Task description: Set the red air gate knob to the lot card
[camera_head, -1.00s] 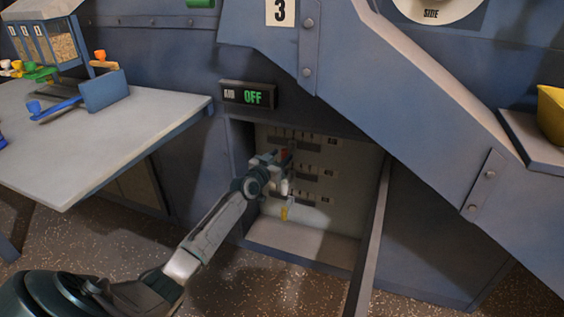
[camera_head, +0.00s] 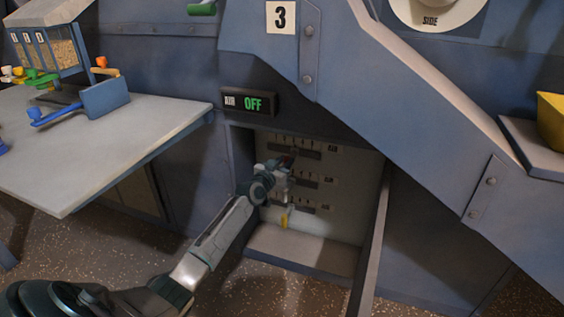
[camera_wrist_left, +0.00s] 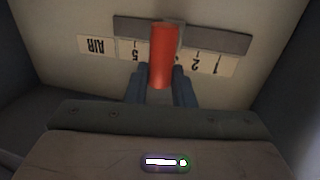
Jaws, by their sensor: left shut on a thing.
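The red air gate knob (camera_wrist_left: 163,55) stands between the two fingers of my left gripper (camera_wrist_left: 162,88) in the left wrist view. The gripper is shut on it. The knob sits at a dark slot (camera_wrist_left: 215,38) above an upside-down scale strip (camera_wrist_left: 130,50) reading AIR, 5, 2 and 1; the knob and fingers hide the marks between 5 and 2. In the head view my left gripper (camera_head: 285,168) reaches into the recessed panel (camera_head: 345,185) at the top slot. I cannot make out a lot card. My right gripper is not in view.
An AIR display (camera_head: 249,101) above the recess reads OFF in green. Two lower slots and a yellow knob (camera_head: 285,218) are on the panel. An open door (camera_head: 370,245) stands at the recess's right. A table (camera_head: 110,150) is at left, a chute (camera_head: 400,95) above right.

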